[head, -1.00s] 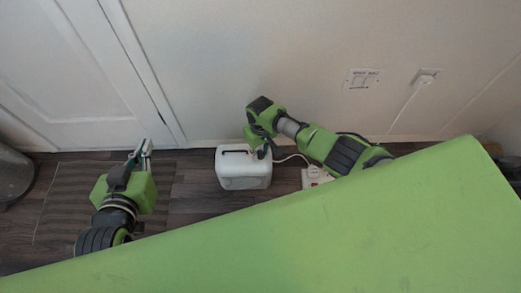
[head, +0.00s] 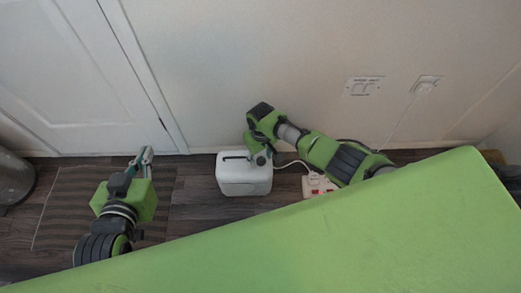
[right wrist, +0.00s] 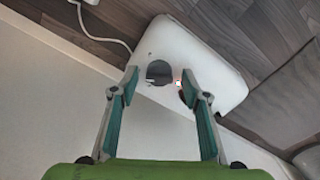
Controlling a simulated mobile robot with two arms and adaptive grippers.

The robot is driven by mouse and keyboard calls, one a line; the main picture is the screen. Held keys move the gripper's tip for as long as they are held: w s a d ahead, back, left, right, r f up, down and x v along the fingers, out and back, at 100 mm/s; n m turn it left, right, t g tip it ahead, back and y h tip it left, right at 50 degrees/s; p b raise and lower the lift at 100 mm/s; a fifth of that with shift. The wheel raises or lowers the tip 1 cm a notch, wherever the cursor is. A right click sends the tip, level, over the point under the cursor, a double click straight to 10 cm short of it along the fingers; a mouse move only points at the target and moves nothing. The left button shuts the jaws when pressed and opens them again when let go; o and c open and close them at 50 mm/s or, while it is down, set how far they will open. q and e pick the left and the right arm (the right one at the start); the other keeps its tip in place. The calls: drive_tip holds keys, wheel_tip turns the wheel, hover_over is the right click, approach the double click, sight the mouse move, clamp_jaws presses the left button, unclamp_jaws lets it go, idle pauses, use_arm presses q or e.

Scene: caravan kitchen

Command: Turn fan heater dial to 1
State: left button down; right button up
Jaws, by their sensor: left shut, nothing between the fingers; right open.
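The white fan heater (head: 244,178) stands on the floor by the wall in the head view, with a dark handle slot on its top. In the right wrist view the white heater (right wrist: 205,55) shows a round dark grey dial (right wrist: 159,72). A small red and green spot and a second dark part lie right of the dial. My right gripper (right wrist: 165,90) is open, its fingertips on either side of the dial; whether they touch it I cannot tell. In the head view its fingers are hidden behind the arm. My left gripper (head: 146,153) is shut and empty above the striped mat.
A white power strip (head: 318,185) with a cable lies right of the heater. Wall sockets (head: 363,86) are on the wall above. A door (head: 75,80) and a grey bin (head: 12,178) are at the left.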

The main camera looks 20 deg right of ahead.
sight(261, 159)
wheel_tip(261, 159, up, 12)
drive_tip(key=shift+f, duration=0.15)
idle(0.3)
idle(0.4)
